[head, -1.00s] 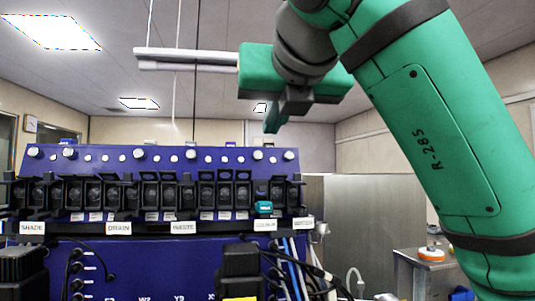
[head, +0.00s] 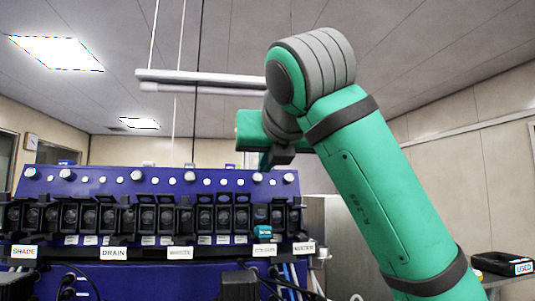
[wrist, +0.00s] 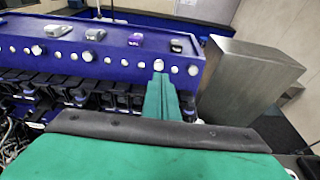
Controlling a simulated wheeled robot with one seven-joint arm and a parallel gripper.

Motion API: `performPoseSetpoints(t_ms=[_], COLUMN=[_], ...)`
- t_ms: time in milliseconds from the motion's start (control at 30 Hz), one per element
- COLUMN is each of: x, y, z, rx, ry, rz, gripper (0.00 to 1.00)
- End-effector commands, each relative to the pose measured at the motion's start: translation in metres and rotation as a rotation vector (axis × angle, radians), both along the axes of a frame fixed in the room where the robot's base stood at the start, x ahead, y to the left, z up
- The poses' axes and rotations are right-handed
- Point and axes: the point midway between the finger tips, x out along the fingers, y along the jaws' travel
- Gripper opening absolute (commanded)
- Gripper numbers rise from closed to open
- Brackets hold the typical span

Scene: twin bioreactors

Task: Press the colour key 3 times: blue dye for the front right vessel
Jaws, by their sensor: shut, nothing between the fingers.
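My gripper (wrist: 161,82) is shut and empty. In the wrist view its green fingers reach toward the front of the blue unit, just below a white knob on its upper face. I cannot tell whether they touch anything. In the head view my gripper (head: 266,161) is partly hidden behind my wrist, above the right part of the unit. A small teal piece (head: 264,231) sits in the row of black modules, above a white label (head: 264,250) too blurred to read surely. I cannot identify the colour key with certainty. The front right vessel cannot be made out.
The blue unit (head: 110,182) carries white knobs, black modules and labels including SHADE (head: 24,252) and DRAIN (head: 113,254). A metal cabinet (wrist: 245,75) stands to its right. A black tray marked USED (head: 503,264) is at the far right. Cables hang below the unit.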

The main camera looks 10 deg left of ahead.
Motion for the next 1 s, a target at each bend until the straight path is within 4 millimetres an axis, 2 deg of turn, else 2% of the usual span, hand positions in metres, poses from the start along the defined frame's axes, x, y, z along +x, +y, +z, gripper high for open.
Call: performPoseSetpoints(t_ms=[200,400,867,1000], x=[0.033,0.050,0.055,0.062], y=[0.018,0.025,0.026,0.028], z=[-0.011,-0.016,-0.016,-0.019], rx=[0.001,0.000,0.000,-0.002], ry=[0.003,0.002,0.001,0.001], rz=[0.009,0.007,0.005,0.001], gripper=[0.00,0.00,0.00,0.00])
